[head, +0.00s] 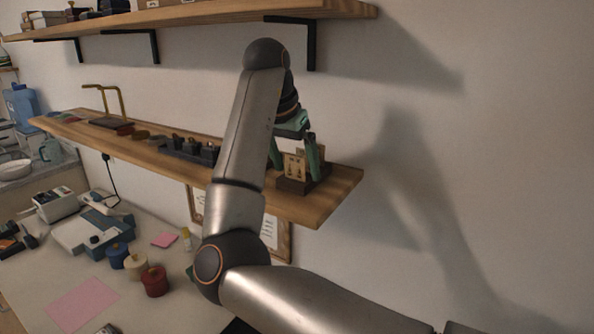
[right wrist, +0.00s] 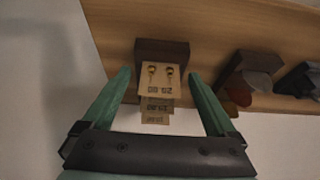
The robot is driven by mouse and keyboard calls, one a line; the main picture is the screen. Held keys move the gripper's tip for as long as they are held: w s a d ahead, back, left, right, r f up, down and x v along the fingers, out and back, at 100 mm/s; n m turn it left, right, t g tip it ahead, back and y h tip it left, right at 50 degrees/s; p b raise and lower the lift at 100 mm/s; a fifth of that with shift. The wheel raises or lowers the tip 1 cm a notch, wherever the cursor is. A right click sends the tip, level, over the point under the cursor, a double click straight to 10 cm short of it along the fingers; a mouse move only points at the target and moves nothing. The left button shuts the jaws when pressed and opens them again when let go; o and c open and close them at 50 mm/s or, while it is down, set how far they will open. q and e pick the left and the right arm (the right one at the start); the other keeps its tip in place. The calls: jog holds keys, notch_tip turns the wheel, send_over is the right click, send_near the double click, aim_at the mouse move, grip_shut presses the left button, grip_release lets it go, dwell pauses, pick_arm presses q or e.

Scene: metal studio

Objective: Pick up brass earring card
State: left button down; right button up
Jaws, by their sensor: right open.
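The brass earring card (head: 295,167) is a small tan card with two brass earrings, upright at a dark wooden holder (head: 293,185) near the right end of the lower shelf. In the right wrist view the card (right wrist: 159,79) is the front one, with more tan cards (right wrist: 157,105) behind it and the dark holder (right wrist: 161,52) beside them. My right gripper (head: 298,160) is open, its green fingers on either side of the card. In the right wrist view the gripper (right wrist: 160,78) shows a gap on each side of the card. My left gripper is not in view.
The lower wooden shelf (head: 340,187) also bears a row of dark holders (head: 190,150) to the left and a brass stand (head: 105,97). An upper shelf (head: 215,12) hangs above. A desk below holds red, white and blue pots (head: 154,281). The wall lies close behind.

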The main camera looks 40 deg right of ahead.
jog(key=c, duration=1.4)
jog(key=shift+r, duration=0.15)
